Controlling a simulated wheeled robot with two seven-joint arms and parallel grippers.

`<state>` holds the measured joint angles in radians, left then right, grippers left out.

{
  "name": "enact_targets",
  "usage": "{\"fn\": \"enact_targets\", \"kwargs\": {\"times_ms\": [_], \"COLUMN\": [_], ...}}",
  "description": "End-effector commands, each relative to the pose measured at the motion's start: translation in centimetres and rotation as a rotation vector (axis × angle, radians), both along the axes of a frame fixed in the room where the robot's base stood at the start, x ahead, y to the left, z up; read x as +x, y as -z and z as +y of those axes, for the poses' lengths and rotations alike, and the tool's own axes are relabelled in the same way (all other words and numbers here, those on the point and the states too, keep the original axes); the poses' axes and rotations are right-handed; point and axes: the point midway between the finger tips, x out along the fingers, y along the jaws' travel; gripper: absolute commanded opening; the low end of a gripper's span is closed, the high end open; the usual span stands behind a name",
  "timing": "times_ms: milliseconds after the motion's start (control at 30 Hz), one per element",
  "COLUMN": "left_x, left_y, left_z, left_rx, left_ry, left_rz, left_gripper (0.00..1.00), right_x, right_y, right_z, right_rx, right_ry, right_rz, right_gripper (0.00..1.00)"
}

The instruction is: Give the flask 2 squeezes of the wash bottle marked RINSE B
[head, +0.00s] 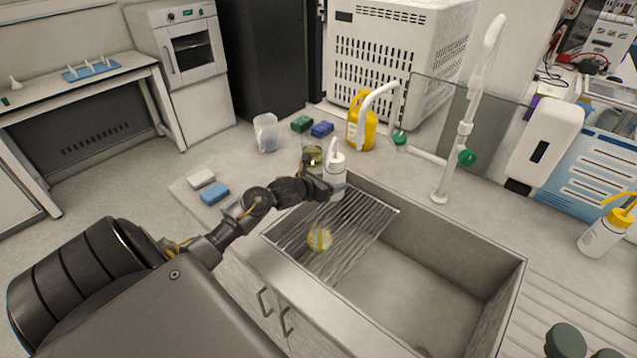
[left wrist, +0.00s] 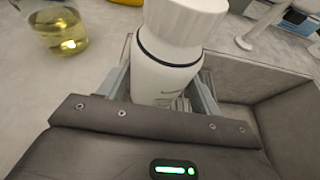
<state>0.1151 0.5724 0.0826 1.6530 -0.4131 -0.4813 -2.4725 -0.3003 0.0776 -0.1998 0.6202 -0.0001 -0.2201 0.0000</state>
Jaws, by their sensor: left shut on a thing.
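My left gripper (head: 322,188) is shut on a white wash bottle (head: 335,172) with a white cap and spout. In the left wrist view the bottle (left wrist: 163,78) stands between the fingers. A glass flask (head: 312,155) with yellow liquid stands on the counter just behind and left of the bottle, partly hidden by it. The flask also shows at upper left in the left wrist view (left wrist: 60,32), apart from the bottle. Another wash bottle (head: 603,232), with a yellow top, stands at the far right. My right gripper is not seen.
The sink (head: 440,270) holds a wire rack (head: 365,222) with a round yellow thing (head: 319,239). A yellow jug (head: 362,122), a clear beaker (head: 267,132) and coloured sponges (head: 214,193) stand or lie around the counter. A white tap (head: 455,150) rises behind the sink.

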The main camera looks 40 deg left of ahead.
Motion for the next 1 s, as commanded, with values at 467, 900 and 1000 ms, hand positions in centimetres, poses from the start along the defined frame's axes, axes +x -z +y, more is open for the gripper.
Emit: {"fn": "enact_targets", "kwargs": {"times_ms": [467, 900, 1000], "left_x": [0.1, 0.1, 0.0], "left_y": [-2.5, -5.2, -5.1], "left_z": [0.1, 0.0, 0.0], "left_rx": [0.002, -0.001, -0.001], "left_ry": [0.0, 0.0, 0.0], "left_rz": [-0.004, -0.003, -0.003], "left_gripper": [0.53, 0.53, 0.53], "right_x": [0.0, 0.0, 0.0], "right_y": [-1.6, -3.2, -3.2], "right_z": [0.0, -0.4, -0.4], "right_rx": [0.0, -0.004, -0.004], "right_ry": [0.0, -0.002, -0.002], "right_rz": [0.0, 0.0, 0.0], "right_gripper": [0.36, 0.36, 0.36]}}
